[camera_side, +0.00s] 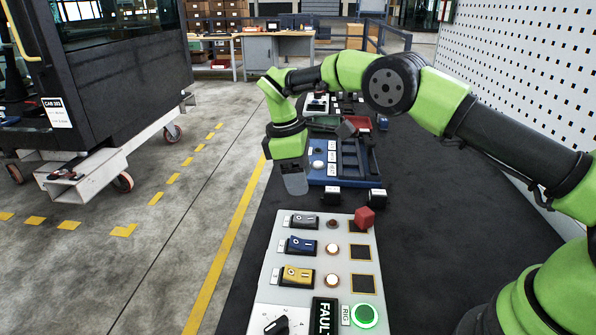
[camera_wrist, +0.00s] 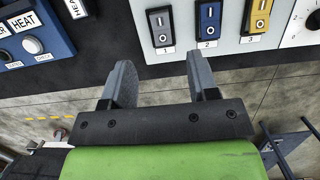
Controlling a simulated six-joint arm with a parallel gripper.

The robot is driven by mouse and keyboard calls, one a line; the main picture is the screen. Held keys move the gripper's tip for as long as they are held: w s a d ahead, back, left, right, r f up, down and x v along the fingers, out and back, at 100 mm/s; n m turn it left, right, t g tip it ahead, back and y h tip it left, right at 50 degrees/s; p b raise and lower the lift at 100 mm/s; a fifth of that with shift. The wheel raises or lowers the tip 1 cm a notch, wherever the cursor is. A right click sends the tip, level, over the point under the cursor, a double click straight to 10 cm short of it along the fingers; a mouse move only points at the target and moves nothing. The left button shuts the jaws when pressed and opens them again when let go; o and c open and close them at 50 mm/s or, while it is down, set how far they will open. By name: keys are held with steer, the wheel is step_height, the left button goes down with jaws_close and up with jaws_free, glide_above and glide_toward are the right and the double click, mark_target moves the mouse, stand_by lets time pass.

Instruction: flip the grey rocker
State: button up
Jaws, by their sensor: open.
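The grey rocker (camera_side: 305,221) is in the top row of the pale switch panel (camera_side: 345,236), above a blue rocker (camera_side: 301,246) and a yellow rocker (camera_side: 297,275). The small lamp (camera_side: 332,223) beside the grey rocker looks dark; the lamps beside the other two look lit. In the wrist view the grey rocker (camera_wrist: 160,26) has label 1 and lies beyond the fingertips, between their lines. My gripper (camera_side: 295,185) is above and behind the panel's far edge, apart from the rocker. In the wrist view its two fingers (camera_wrist: 162,76) are spread with nothing between them.
A blue panel (camera_side: 330,178) lies behind. Dark mat is bare at right.

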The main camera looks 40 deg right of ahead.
mark_target(312, 218)
steer(key=shift+a+r, duration=0.1)
steer(key=shift+r, duration=0.4)
steer(key=shift+t+y, duration=0.8)
steer(key=f, duration=0.3)
steer(key=s+d+f, duration=0.1)
steer(key=f, duration=0.2)
steer(key=s+d+f, duration=0.1)
steer(key=f, duration=0.3)
steer(key=shift+d, duration=0.1)
steer(key=shift+r, duration=0.1)
